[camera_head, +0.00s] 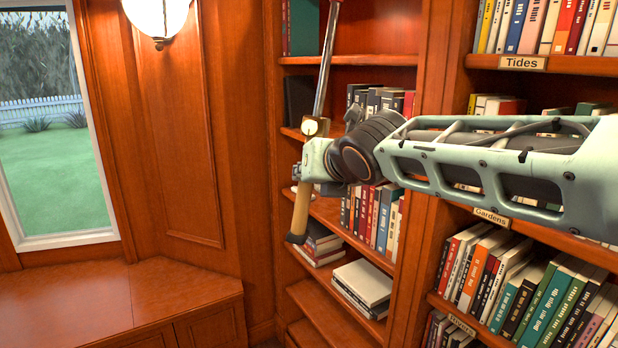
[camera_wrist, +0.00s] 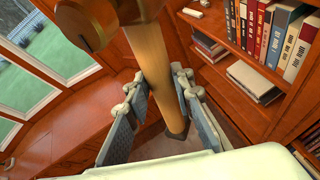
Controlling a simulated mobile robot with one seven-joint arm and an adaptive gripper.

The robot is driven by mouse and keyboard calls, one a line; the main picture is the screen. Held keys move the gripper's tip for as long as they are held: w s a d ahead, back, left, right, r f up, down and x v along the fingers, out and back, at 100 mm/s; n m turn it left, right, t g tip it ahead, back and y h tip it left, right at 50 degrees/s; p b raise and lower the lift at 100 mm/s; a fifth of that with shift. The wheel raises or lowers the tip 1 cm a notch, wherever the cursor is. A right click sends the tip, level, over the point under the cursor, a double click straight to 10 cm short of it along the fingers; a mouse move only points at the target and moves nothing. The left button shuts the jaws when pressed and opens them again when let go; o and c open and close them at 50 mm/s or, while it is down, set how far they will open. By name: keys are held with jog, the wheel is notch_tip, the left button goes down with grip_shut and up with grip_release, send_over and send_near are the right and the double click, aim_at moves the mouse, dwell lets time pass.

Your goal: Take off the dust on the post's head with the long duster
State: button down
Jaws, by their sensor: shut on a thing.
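The long duster has a pale wooden handle (camera_head: 300,212), a brass collar (camera_head: 315,126) and a thin metal pole (camera_head: 327,60) that runs up out of the top of the head view. Its dusting end is out of sight. My gripper (camera_head: 316,160) is shut on the handle just below the collar and holds the duster nearly upright, tilted slightly right at the top. In the wrist view the handle (camera_wrist: 152,65) passes between the two fingers, with the collar (camera_wrist: 88,22) at the upper left. I see neither the post's head nor its dust in either view.
Bookshelves (camera_head: 348,60) with books stand behind the duster and continue on the right behind my arm. A globe lamp (camera_head: 157,16) hangs on the panelled wall at the upper left. A low wooden window seat (camera_head: 120,300) lies below the window (camera_head: 45,130), its top clear.

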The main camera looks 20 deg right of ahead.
jog(key=shift+w+d+r, duration=0.1)
jog(key=shift+d+r, duration=0.15)
jog(key=shift+r, duration=2.4)
jog(key=shift+w+d+r, duration=0.1)
jog(key=shift+d+r, duration=0.2)
jog(key=shift+r, duration=2.3)
jog(key=shift+w+d+r, duration=0.1)
jog(key=shift+d+r, duration=0.15)
jog(key=shift+r, duration=2.4)
jog(key=w+d+r, duration=0.2)
jog(key=d+r, duration=0.5)
jog(key=r, duration=0.2)
jog(key=shift+d+r, duration=0.3)
jog(key=shift+r, duration=0.05)
jog(key=shift+r, duration=0.1)
